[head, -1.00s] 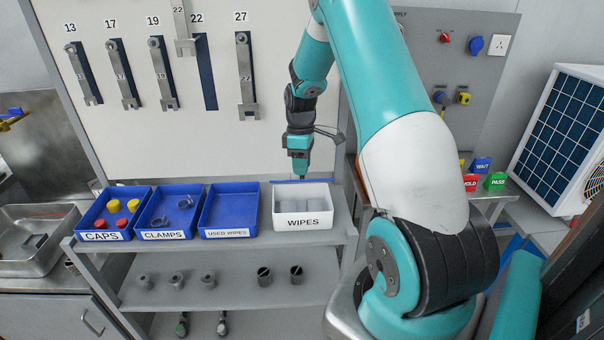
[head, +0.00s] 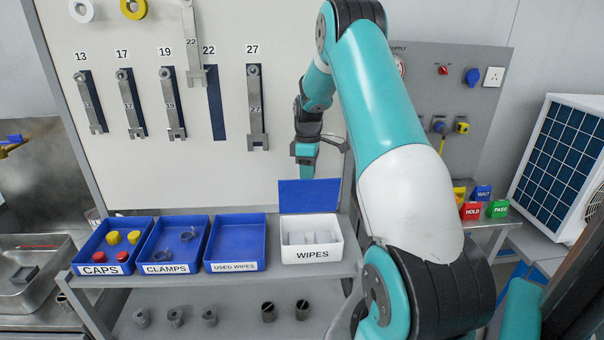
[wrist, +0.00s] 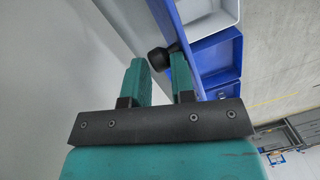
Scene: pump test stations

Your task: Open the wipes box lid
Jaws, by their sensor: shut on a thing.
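The white wipes box (head: 331,248) stands at the right end of the shelf, with pale wipes (head: 310,237) inside. Its blue lid (head: 309,196) stands raised, about upright, at the box's back edge, and the box is open. My gripper (head: 305,173) is at the lid's top edge, pointing down. In the wrist view my gripper (wrist: 160,70) has a dark round knob (wrist: 158,57) between its fingertips and is shut on it. The knob joins the blue lid (wrist: 187,45), seen nearly edge-on. The white box (wrist: 228,14) shows beyond it.
Blue trays for used wipes (head: 236,267), clamps (head: 167,268) and caps (head: 99,270) stand in a row left of the box. A tool board (head: 150,180) with hanging wrenches rises close behind. Several grey fittings sit on the lower shelf.

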